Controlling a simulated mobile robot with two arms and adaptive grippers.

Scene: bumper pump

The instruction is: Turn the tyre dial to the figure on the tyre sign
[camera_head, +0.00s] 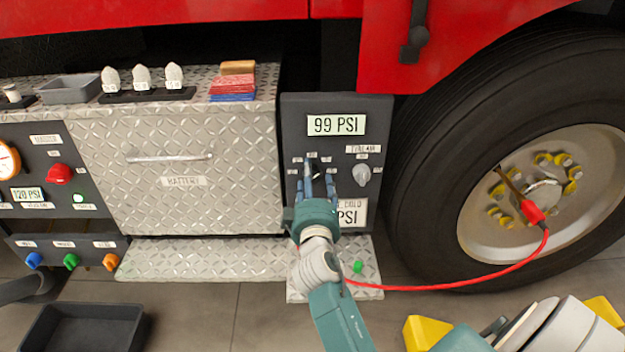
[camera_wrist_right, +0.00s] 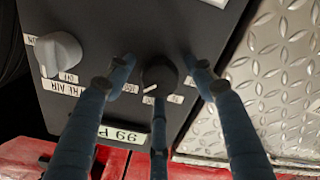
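The dark tyre dial (camera_wrist_right: 160,74) is on the grey panel (camera_head: 375,115), with small labels around it. Its white pointer mark faces one label in the right wrist view; that figure is too small to read surely. My right gripper (camera_head: 318,184) is at the panel, its blue fingers spread on either side of the dial with visible gaps. A sign above reads 99 PSI (camera_head: 336,125). A lower sign (camera_head: 352,214) shows "COLD" and "PSI"; my gripper hides its figure. My left gripper is out of view.
A grey knob (camera_head: 362,174) sits right of the dial. The large tyre (camera_head: 425,195) stands to the right, with a red hose (camera_head: 450,286) running from its wheel. A diamond-plate battery cabinet (camera_head: 185,205) is at left. A dark tray (camera_head: 85,330) lies on the floor.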

